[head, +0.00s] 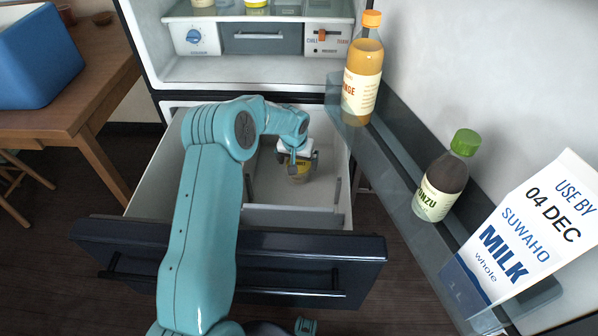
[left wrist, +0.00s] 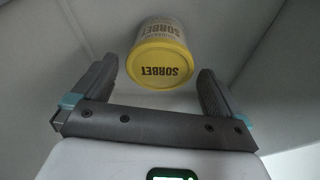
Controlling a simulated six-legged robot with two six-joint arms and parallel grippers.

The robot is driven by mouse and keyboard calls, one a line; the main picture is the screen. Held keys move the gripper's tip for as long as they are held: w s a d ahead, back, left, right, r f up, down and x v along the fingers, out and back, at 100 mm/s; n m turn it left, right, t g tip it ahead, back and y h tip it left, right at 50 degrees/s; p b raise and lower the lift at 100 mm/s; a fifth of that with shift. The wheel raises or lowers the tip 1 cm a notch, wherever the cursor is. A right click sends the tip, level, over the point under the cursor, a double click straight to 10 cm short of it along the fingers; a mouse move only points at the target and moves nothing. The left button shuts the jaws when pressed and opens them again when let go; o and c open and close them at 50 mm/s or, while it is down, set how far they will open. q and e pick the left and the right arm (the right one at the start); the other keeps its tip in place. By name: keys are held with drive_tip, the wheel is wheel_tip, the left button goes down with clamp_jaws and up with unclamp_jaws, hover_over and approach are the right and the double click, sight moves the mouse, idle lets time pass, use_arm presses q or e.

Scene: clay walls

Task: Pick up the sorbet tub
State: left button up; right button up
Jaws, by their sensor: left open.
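The sorbet tub (left wrist: 160,66) has a yellow lid marked SORBET and a pale printed side. In the left wrist view it stands just beyond and between the fingers of my open left gripper (left wrist: 160,88). My right gripper is not in view.
The fridge door stands open at the right, its shelf (head: 395,150) holding an orange bottle (head: 362,85), a green-capped bottle (head: 443,185) and a milk carton (head: 530,235). A wooden table (head: 90,95) with a blue box (head: 40,55) stands left. The drawer walls surround the tub.

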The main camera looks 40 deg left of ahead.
sight(298, 164)
use_arm(q)
drive_tip(key=b+x, duration=0.2)
drive_tip(key=x, duration=0.3)
drive_tip(key=shift+f, duration=0.1)
drive_tip(key=c, duration=0.9)
drive_tip(key=shift+r, duration=0.2)
